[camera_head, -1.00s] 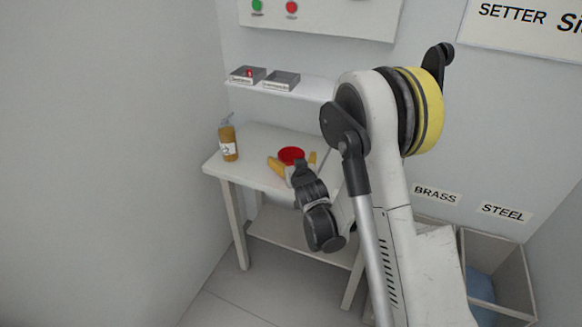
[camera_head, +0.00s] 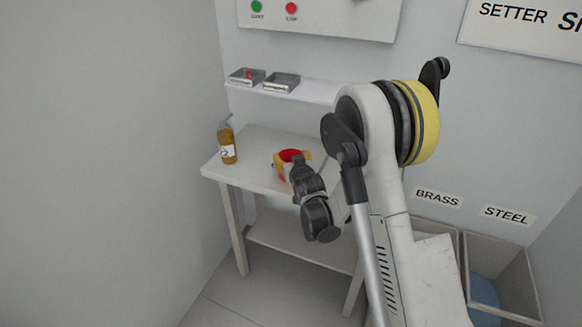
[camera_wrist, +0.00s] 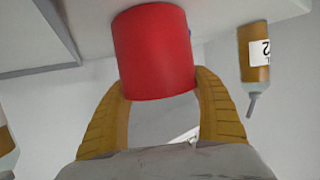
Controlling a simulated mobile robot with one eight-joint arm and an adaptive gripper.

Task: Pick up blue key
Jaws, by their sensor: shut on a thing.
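I cannot make out a blue key for certain in either view. A small blue bit (camera_wrist: 189,34) peeks out behind the right edge of a red cylinder in the wrist view, too small to identify. My gripper (camera_head: 291,160), with yellow fingers, is at the small white table. It is shut on the red cylinder (camera_wrist: 153,50), one finger on each side. The cylinder's red top (camera_head: 290,155) shows in the head view. I cannot tell whether the cylinder still touches the table.
An amber bottle (camera_head: 227,145) with a nozzle stands on the white table (camera_head: 262,140), left of my gripper. Two small trays (camera_head: 247,77) (camera_head: 281,82) sit on the shelf above. Bins labelled BRASS and STEEL stand at the right; one holds something blue (camera_head: 484,291).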

